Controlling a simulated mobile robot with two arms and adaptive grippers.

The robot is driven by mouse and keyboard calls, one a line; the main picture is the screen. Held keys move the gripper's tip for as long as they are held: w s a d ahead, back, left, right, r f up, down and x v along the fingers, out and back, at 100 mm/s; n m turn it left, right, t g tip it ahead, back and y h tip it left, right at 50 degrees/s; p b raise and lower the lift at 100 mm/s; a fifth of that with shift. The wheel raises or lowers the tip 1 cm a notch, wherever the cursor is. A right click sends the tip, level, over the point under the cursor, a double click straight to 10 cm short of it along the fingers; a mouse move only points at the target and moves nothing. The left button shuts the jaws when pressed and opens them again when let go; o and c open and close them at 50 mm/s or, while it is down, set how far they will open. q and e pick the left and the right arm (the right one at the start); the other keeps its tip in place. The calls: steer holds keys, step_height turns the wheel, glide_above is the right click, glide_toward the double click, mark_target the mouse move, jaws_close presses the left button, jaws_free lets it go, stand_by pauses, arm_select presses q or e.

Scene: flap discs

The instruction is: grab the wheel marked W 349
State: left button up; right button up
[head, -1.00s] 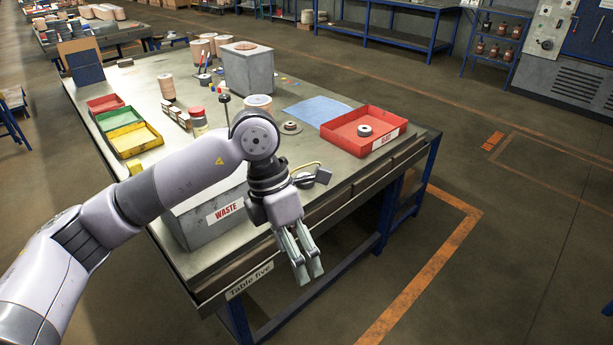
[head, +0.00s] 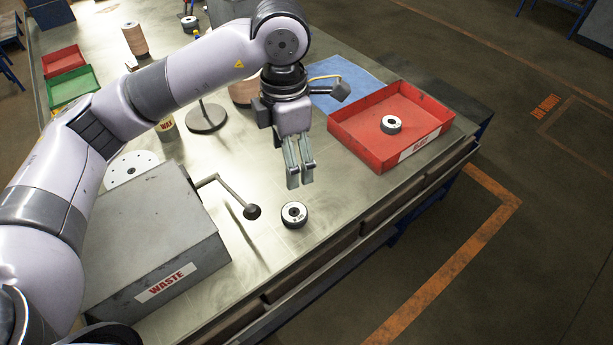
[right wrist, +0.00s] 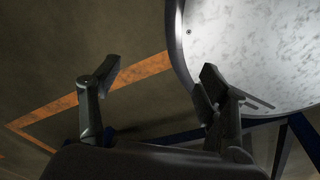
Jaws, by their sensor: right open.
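A small dark-rimmed wheel with a pale hub (head: 294,214) lies flat on the bare tabletop near the front edge. A similar wheel (head: 391,124) lies inside the red tray (head: 372,157). I cannot read a marking on either, so I cannot tell which is W 349. My left gripper (head: 299,180) points down just behind the tabletop wheel in the picture, apart from it, with no object seen in it. Its fingers look close together; I cannot tell whether they are open. My right gripper (right wrist: 160,80) is open and empty in the right wrist view, with floor behind it.
A grey WASTE box (head: 150,245) with a crank handle (head: 252,211) stands left of the tabletop wheel. A blue mat (head: 345,82) lies behind the red tray. Green (head: 72,86) and red bins stand far left. In the right wrist view, a round pale top (right wrist: 255,50) fills the upper right.

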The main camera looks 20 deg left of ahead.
arm_select(q)
steer(key=p, duration=0.3)
glide_above(294, 212)
steer(key=f, duration=0.9)
steer(key=shift+s+a+f, duration=0.1)
steer(key=shift+s+a, duration=0.05)
steer(key=shift+a, duration=0.05)
step_height(294, 212, down, 2)
steer(key=shift+f, duration=0.2)
steer(key=shift+f+p, duration=0.25)
steer(key=shift+p, duration=0.1)
steer(key=f+p, duration=0.1)
steer(key=f, duration=0.2)
steer(key=shift+d+f+p, duration=0.2)
steer(key=shift+f+p, duration=0.15)
steer(key=shift+f, duration=0.5)
arm_select(e)
steer(key=s+r, duration=0.3)
steer(key=r, duration=0.2)
steer(key=shift+s+d+r, duration=0.15)
steer(key=shift+s+d, duration=0.05)
steer(key=shift+s, duration=0.2)
